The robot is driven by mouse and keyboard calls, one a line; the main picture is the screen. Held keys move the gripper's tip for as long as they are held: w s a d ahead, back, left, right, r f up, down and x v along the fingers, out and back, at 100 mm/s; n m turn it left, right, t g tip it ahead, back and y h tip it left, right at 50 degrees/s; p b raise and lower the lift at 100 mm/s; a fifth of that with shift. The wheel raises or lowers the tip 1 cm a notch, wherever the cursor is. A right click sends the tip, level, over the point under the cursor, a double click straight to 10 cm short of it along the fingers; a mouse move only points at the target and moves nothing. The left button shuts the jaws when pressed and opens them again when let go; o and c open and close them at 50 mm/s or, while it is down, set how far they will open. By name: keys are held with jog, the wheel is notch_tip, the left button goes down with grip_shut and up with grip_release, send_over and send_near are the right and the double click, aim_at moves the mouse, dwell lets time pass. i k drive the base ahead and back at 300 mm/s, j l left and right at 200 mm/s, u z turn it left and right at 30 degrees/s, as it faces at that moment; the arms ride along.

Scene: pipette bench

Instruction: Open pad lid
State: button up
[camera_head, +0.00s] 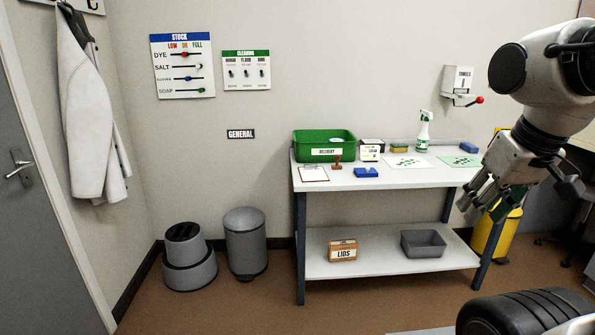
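A small blue pad (367,173) lies on the white bench top near its front edge, right of the clipboard. It looks flat and its lid appears shut, but it is too small to be sure. My gripper (522,203) hangs at the right of the view, in front of the bench's right end and well away from the pad. Its fingers look spread apart. A dark green patch shows between them; I cannot tell what it is.
The bench (412,182) also bears a green tub (310,146), a brown stamp (337,162), a clipboard (313,174), a spray bottle (423,135) and a blue sponge (468,147). A lids box (343,250) and grey tray (423,243) sit below. Floor before the bench is partly clear.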

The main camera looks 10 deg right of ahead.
aim_at(359, 170)
jog(key=i, duration=1)
jog(key=i+j+z, duration=0.15)
jog(key=i, duration=0.85)
